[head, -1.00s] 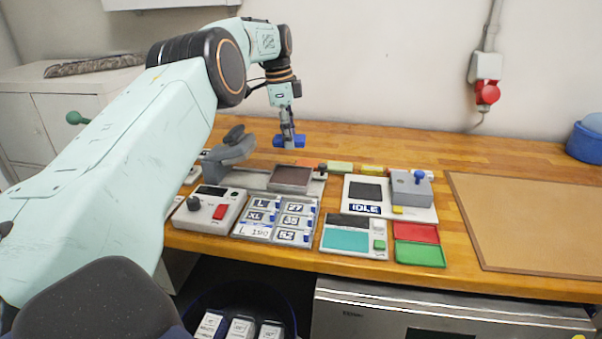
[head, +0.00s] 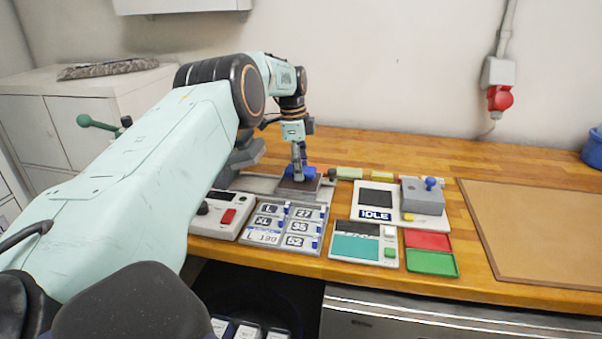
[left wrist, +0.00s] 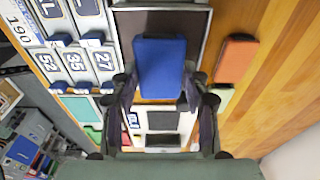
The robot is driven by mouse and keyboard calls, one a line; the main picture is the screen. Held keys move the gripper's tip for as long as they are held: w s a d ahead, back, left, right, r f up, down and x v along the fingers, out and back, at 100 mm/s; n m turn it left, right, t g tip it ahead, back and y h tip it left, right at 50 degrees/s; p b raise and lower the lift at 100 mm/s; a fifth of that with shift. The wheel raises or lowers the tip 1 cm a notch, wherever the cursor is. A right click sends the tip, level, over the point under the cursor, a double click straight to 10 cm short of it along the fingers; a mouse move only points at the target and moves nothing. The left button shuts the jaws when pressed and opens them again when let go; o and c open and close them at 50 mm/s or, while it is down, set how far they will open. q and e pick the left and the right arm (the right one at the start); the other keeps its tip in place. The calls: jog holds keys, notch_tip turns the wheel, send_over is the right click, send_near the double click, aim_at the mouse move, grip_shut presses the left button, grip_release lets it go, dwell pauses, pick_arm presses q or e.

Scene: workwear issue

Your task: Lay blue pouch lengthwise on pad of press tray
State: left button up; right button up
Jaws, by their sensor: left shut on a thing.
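The blue pouch (head: 298,172) is between the fingers of my left gripper (head: 299,167), which is shut on it. The pouch is at the dark pad of the press tray (head: 299,187). In the left wrist view the pouch (left wrist: 160,66) covers much of the dark pad (left wrist: 160,22), its long side running roughly along the tray's sides. I cannot tell whether it touches the pad or is slightly above it. The left gripper's fingers (left wrist: 161,86) flank its near end. My right gripper is not in view.
An orange pouch (left wrist: 236,60) lies just right of the tray in the left wrist view. Green (head: 349,174) and yellow (head: 382,177) pouches lie behind the IDLE panel (head: 376,214). Size-label boxes (head: 287,226) stand in front. A brown mat (head: 540,235) lies bare at right.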

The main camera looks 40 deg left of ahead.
pick_arm(q)
jog(key=shift+s+d+f, duration=0.1)
jog(key=shift+f, duration=0.75)
jog(key=shift+a+f, duration=0.2)
jog(key=shift+a, duration=0.25)
jog(key=o, duration=1.2)
jog(key=shift+d+r, duration=0.2)
jog(key=shift+d, duration=0.2)
jog(key=shift+o, duration=0.2)
jog(key=shift+a+f, duration=0.1)
jog(key=shift+a, duration=0.2)
notch_tip(320, 180, up, 12)
jog(key=p, duration=0.1)
jog(key=shift+s+a+p, duration=0.35)
jog(key=shift+a+p, duration=0.05)
jog(key=shift+a, duration=0.05)
jog(key=shift+a, duration=0.15)
